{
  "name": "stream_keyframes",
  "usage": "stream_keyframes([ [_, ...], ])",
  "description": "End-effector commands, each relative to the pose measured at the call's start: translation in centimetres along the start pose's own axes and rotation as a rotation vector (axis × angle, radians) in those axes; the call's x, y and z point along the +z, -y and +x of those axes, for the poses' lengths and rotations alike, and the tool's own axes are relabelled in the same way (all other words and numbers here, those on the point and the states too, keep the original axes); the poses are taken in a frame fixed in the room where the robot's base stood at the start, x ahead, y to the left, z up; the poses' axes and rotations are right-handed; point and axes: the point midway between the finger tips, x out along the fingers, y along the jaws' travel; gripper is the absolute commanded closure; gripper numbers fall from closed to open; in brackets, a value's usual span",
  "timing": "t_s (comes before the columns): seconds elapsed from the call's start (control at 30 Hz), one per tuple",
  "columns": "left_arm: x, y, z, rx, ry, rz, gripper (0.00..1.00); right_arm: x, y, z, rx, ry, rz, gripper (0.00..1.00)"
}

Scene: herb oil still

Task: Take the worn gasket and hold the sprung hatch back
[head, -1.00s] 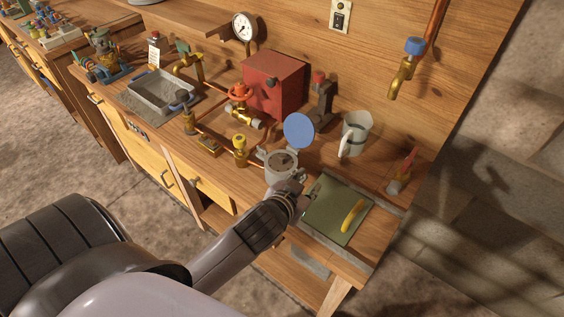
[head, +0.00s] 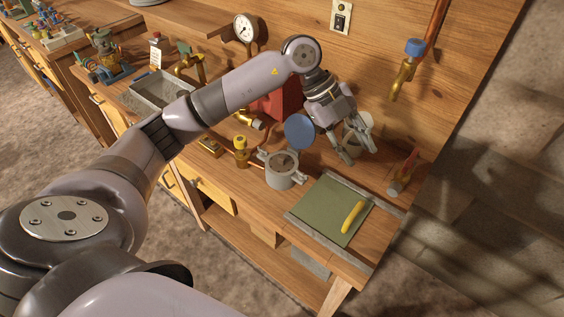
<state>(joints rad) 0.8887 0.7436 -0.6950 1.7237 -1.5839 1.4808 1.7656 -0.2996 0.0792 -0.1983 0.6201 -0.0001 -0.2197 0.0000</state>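The hatch is a green panel (head: 322,208) with a yellow handle (head: 352,217), set in a grey frame at the bench's front right; it lies flat and shut. I cannot pick out the worn gasket. A grey pot (head: 283,171) with a raised blue lid (head: 298,131) stands left of the hatch; something brownish inside it is too small to identify. My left gripper (head: 361,157) points down behind the hatch, right of the blue lid, with its fingers apart. It overlaps the white mug (head: 366,121) and hides most of it; contact is unclear. My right gripper is out of view.
A brass valve with a yellow knob (head: 240,147) stands left of the pot. A red-handled valve (head: 401,180) stands at the right end.

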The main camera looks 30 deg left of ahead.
Motion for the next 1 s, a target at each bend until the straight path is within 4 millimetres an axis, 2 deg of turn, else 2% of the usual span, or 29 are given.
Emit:
stream_keyframes([
  [0.03,3.0,-0.8,-2.5,0.068,0.132,-0.07,0.67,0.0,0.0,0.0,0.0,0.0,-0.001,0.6],
  [0.13,7.4,-2.9,-7.1,0.177,0.349,-0.224,0.67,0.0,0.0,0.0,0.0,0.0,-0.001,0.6],
  [0.23,9.8,-4.5,-10.9,0.239,0.499,-0.351,0.67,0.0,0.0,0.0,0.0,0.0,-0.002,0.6],
  [0.3,10.7,-5.3,-12.6,0.261,0.562,-0.41,0.67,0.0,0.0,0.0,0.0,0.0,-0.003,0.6],
  [0.37,11.2,-5.7,-13.3,0.273,0.593,-0.44,0.67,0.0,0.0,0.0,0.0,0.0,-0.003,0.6],
  [0.47,11.8,-6.4,-12.9,0.282,0.607,-0.456,0.67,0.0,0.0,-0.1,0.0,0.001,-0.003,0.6],
  [0.8,15.0,-9.0,-7.3,0.284,0.602,-0.452,0.67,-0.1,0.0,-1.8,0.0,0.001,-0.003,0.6],
  [1.0,16.5,-10.2,-4.7,0.281,0.601,-0.451,0.67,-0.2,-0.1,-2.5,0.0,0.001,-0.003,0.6],
])
